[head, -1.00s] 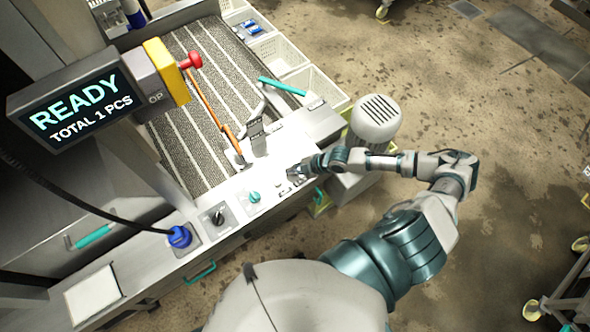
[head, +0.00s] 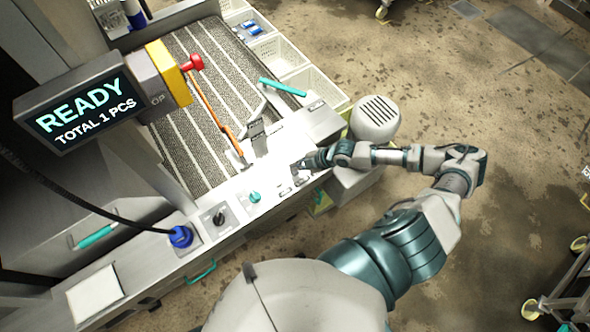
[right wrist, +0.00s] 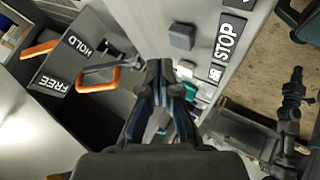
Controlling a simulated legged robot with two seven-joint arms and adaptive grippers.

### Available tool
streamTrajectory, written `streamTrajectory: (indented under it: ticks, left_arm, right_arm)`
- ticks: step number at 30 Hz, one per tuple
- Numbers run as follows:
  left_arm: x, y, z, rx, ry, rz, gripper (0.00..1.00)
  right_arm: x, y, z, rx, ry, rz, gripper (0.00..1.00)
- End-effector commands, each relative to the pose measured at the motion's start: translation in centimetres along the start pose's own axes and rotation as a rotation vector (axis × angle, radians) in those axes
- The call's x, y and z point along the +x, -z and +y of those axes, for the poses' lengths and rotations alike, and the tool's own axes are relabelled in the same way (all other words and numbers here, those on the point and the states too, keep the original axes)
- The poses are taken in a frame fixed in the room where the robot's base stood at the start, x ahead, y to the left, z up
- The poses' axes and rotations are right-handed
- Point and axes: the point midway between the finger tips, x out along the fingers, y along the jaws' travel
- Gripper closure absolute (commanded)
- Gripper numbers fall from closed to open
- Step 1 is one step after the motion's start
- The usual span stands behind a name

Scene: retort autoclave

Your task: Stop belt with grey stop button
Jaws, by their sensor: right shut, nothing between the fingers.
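A grey square button (right wrist: 182,36) stands out from the pale panel in the right wrist view, beside a black label reading STOP (right wrist: 228,38). A green part (right wrist: 205,90) shows lower on the same panel, partly behind my fingers. My right gripper (right wrist: 164,72) is shut and empty, with its tips below the grey button in the picture and apart from it. In the head view my right gripper (head: 302,165) is over the right end of the control panel, and the button cannot be made out there. The striped belt (head: 200,100) lies behind the panel. My left gripper is not in view.
A screen (head: 80,105) reads READY, TOTAL 1 PCS. A red button (head: 193,63) sits on a yellow box. An orange-handled lever (right wrist: 98,80) near HOLD and FREE labels is close to my right gripper. A teal knob (head: 254,196) and a black switch (head: 219,218) are on the panel.

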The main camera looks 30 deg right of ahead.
Motion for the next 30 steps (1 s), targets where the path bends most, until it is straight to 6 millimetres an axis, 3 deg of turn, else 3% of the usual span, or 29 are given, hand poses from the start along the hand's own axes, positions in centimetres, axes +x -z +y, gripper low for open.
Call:
streamTrajectory:
  ticks: [12,30]
  left_arm:
    - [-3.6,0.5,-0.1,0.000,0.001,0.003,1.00]
    - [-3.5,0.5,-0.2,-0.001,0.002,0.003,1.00]
  right_arm:
    - [-3.0,2.0,2.2,0.000,-0.001,0.001,1.00]
    - [-2.9,2.1,2.1,0.001,0.000,0.001,1.00]
